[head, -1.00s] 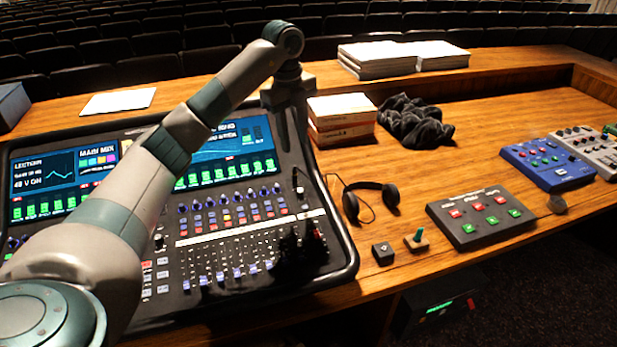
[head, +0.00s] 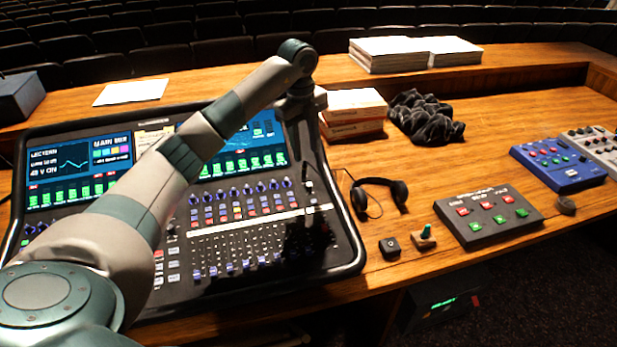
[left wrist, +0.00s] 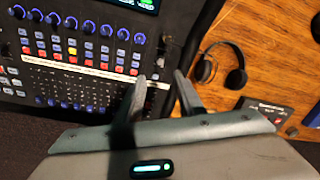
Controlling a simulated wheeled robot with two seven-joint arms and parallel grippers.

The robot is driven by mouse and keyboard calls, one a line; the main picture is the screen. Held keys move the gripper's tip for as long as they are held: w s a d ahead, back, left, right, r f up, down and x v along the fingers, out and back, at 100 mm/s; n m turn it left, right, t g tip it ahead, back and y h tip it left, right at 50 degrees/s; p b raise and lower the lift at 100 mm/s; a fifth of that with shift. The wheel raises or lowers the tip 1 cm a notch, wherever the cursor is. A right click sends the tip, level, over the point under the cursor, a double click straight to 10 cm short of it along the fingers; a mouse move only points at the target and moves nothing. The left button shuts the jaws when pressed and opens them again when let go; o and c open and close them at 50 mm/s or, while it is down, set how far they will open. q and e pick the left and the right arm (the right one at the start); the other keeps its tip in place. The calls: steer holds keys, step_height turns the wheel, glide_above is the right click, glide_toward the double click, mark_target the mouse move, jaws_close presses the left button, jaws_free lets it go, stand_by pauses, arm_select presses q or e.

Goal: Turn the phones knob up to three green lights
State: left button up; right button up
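The mixing desk (head: 345,262) fills the left and middle of the head view. A small dark knob (head: 307,184) stands near its upper right edge, probably the phones knob; its label and any lights by it cannot be read. It also seems to show in the left wrist view as a dark knob (left wrist: 165,42). My left gripper (left wrist: 160,75) has its two fingers apart, empty, pointing toward the desk's right edge, with the knob beyond the gap. In the head view the left hand (head: 298,100) hangs dark above the desk's right side. My right gripper is out of view.
Headphones (head: 398,192) lie on the wood right of the desk. Beyond are boxes (head: 355,112) and a dark cloth (head: 427,118). A dark button box (head: 484,235), a small joystick (head: 424,240) and a blue unit (head: 575,175) sit further right. Bare wood lies between them.

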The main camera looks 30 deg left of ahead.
mark_target(309, 184)
arm_select(q)
steer(key=f+p, duration=0.1)
steer(key=f, duration=0.2)
steer(key=f+p, duration=0.1)
steer(key=f, duration=0.3)
steer(key=w+f+p, duration=0.1)
steer(key=f, duration=0.3)
steer(key=shift+d+p, duration=0.15)
steer(key=shift+p, duration=0.15)
steer(key=shift+f, duration=0.65)
steer(key=shift+c, duration=0.3)
jaws_close()
